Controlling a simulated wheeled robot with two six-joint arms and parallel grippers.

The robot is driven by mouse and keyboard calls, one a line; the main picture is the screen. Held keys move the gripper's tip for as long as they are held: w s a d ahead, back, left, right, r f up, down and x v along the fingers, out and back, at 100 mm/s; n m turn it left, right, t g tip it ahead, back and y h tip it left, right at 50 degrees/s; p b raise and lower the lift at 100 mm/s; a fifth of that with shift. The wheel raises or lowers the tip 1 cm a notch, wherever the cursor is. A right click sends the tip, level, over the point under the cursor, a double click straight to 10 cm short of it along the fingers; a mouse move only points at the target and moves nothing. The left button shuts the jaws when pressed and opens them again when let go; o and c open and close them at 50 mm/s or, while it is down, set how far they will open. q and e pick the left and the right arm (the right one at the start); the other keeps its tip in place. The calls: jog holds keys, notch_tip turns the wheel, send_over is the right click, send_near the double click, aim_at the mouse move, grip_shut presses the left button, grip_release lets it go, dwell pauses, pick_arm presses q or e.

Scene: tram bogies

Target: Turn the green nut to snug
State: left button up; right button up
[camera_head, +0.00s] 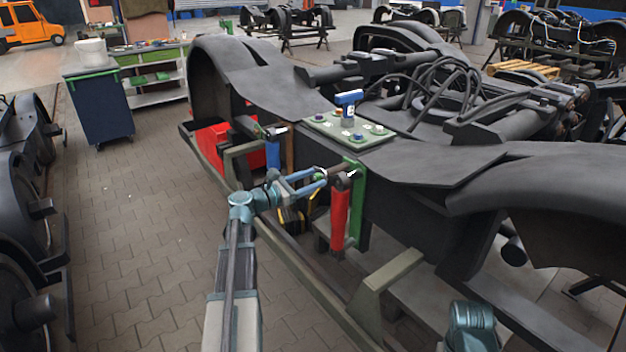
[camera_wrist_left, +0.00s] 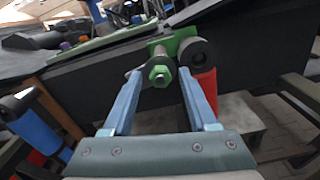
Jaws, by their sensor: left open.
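The green nut (camera_wrist_left: 160,76) shows in the left wrist view. It is a hex nut facing the camera, with a stud or bolt end in its middle and a grey part behind it. In the wrist picture it appears between the two blue fingers of my left gripper, with gaps on both sides. My left gripper (camera_head: 322,177) is open, at the green bracket (camera_head: 358,210) beside the red cylinder (camera_head: 340,218). I cannot tell how far the fingertips are from the nut. In the head view I cannot make out the nut clearly.
A pale green tray (camera_head: 378,139) with small parts and a blue-and-white tool (camera_head: 349,101) lies on the black bogie frame (camera_head: 262,84). A blue cylinder (camera_head: 273,156) stands left of the gripper. A pale beam (camera_head: 388,274) juts out below right. The paved floor (camera_head: 140,215) at left is clear.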

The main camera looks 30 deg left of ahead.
pick_arm(q)
jog(key=shift+w+d, duration=0.15)
jog(key=shift+w, duration=0.15)
jog(key=shift+c, duration=0.3)
grip_shut()
